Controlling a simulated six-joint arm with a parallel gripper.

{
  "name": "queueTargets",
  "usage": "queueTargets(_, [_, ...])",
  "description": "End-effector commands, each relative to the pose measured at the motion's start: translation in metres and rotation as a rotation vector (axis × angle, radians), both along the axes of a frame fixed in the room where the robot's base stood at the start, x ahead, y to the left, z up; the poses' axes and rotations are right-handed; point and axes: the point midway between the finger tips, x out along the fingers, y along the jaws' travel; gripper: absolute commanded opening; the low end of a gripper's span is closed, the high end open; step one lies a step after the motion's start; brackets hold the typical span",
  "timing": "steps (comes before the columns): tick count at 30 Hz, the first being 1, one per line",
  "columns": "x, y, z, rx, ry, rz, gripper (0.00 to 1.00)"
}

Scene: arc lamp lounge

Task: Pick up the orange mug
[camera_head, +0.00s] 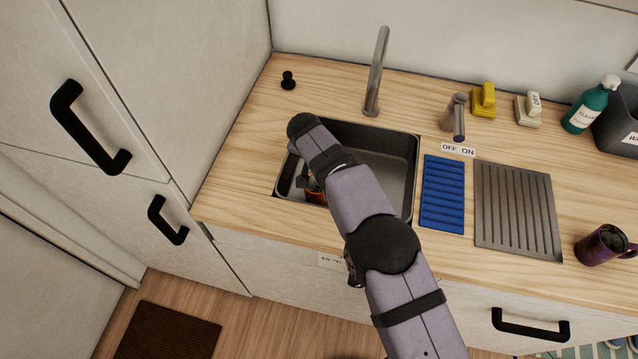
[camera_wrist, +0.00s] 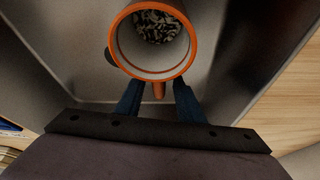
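The orange mug (camera_wrist: 122,50) is in the sink, seen from above in the wrist view, with an orange rim, a pale inside and a dark, speckled patch at its bottom. Its short orange handle points towards my gripper (camera_wrist: 158,88). The two blue fingers stand apart, one on each side of the handle, with gaps visible between them and it. In the head view only a bit of the mug's orange side (camera_head: 316,197) shows; my arm hides the rest.
The metal sink (camera_head: 400,150) has walls close around the mug and my gripper. A faucet (camera_head: 376,75) rises behind it. A blue ribbed mat (camera_head: 443,195), a grey drain board (camera_head: 517,210) and a purple mug (camera_head: 598,246) lie to the right on the counter.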

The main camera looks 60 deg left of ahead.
Motion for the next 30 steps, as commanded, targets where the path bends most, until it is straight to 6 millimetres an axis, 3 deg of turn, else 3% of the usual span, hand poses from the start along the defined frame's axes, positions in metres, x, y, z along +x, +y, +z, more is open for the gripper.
queueTargets(1, [0.000,0.000,0.000,0.000,0.000,0.000,0.34])
queueTargets(5, [0.000,0.000,0.000,0.000,0.000,0.000,0.03])
queueTargets(6, [0.000,0.000,0.000,0.000,0.000,0.000,0.00])
queueTargets(20, [0.000,0.001,0.005,0.003,0.000,0.000,0.00])
queueTargets(30, [0.000,0.001,0.052,0.006,-0.001,0.000,0.00])
